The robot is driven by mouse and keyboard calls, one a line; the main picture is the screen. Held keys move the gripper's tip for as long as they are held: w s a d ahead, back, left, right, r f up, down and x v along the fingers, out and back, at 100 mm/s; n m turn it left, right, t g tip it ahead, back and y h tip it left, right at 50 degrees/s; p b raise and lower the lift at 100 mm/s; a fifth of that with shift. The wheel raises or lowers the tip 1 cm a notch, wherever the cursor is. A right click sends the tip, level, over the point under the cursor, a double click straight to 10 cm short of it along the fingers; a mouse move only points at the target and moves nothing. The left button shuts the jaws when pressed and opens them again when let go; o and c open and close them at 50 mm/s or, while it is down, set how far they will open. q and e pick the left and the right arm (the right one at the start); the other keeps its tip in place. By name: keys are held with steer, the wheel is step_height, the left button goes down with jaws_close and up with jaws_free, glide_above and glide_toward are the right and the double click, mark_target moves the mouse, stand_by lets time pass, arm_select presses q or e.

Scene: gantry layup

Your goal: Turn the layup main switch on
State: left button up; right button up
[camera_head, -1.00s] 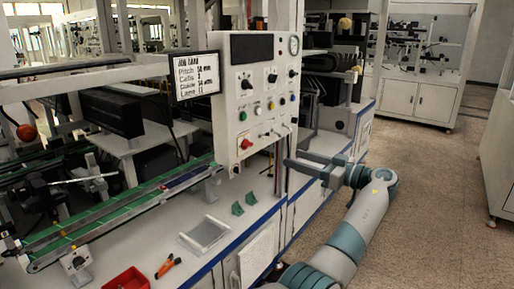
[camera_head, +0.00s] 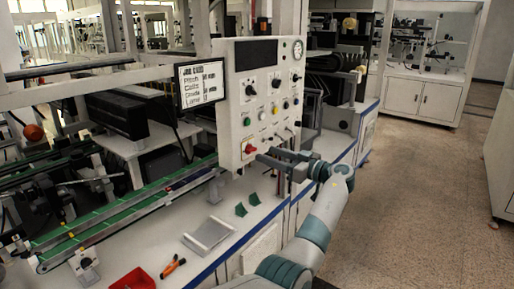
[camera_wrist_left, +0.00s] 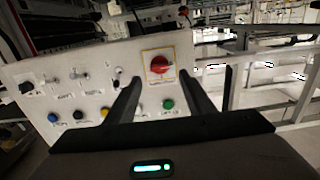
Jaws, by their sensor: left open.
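The control panel (camera_head: 234,80) is a white upright box with knobs, coloured buttons and a gauge. A red rotary knob (camera_head: 249,149) sits at its lower left corner. In the left wrist view the red knob (camera_wrist_left: 159,64) is on a yellow-edged plate, with its handle lying roughly across the picture. My left gripper (camera_head: 266,158) is open and empty, close in front of the panel's lower part. In the left wrist view its fingertips (camera_wrist_left: 160,80) stand to either side, just below the knob. I cannot tell whether they touch it. My right gripper is out of view.
A job display (camera_head: 201,84) hangs left of the panel. Below are a green conveyor (camera_head: 120,212), a grey plate (camera_head: 208,235), two green brackets and a red bin (camera_head: 133,280). In the wrist view a green button (camera_wrist_left: 168,104) lies between the fingers. Open floor is at right.

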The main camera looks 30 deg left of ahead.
mark_target(254, 150)
arm_select(q)
steer(key=shift+w+a+p, duration=0.2)
steer(key=shift+a+p, duration=0.5)
steer(key=shift+a, duration=2.25)
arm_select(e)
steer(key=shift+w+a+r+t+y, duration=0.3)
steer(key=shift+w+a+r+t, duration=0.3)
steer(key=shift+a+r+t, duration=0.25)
arm_select(q)
steer(key=shift+c, duration=0.5)
steer(key=c, duration=0.9)
